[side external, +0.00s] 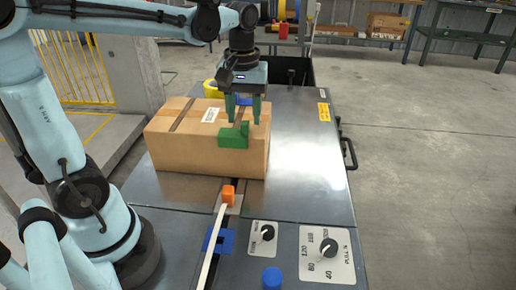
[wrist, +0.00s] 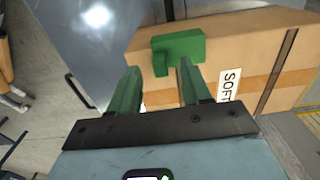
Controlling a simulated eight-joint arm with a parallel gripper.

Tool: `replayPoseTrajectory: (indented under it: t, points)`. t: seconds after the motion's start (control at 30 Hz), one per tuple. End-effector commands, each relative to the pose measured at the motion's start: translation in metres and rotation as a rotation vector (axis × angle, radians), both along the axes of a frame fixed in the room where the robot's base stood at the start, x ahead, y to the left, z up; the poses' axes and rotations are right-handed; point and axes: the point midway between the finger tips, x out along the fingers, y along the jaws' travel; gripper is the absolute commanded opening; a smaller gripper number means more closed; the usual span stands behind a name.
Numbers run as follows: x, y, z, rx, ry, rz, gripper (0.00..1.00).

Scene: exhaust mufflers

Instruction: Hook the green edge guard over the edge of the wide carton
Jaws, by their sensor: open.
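The wide carton (side external: 180,150) is a brown taped box lying on the metal table. The green edge guard (side external: 233,137) sits at its front top edge, toward the right corner, with part of it against the front face. In the wrist view the guard (wrist: 184,46) lies along the carton's edge (wrist: 235,48); whether it is fully seated I cannot tell. My gripper (side external: 243,118) is open and empty, pointing down over the carton's top, just above and behind the guard. Its two green fingers (wrist: 158,75) are spread apart and do not hold the guard.
An orange piece (side external: 229,192) on a white strap (side external: 215,240) lies in front of the carton. A blue button (side external: 272,277) and two black knobs (side external: 328,248) are on the front panel. The metal tabletop (side external: 308,160) right of the carton is clear.

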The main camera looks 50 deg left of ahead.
Motion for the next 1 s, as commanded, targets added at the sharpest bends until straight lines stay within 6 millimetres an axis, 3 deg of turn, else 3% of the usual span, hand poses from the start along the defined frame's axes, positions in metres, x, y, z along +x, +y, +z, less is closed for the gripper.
replayPoseTrajectory:
  t: [0.4,0.6,1.0]
  points:
    - [0.0,0.0,0.069,0.0,0.0,0.0,0.48]
    - [0.0,0.0,0.095,0.0,0.0,0.0,0.48]
    - [0.0,0.0,0.107,0.0,0.0,0.0,0.48]
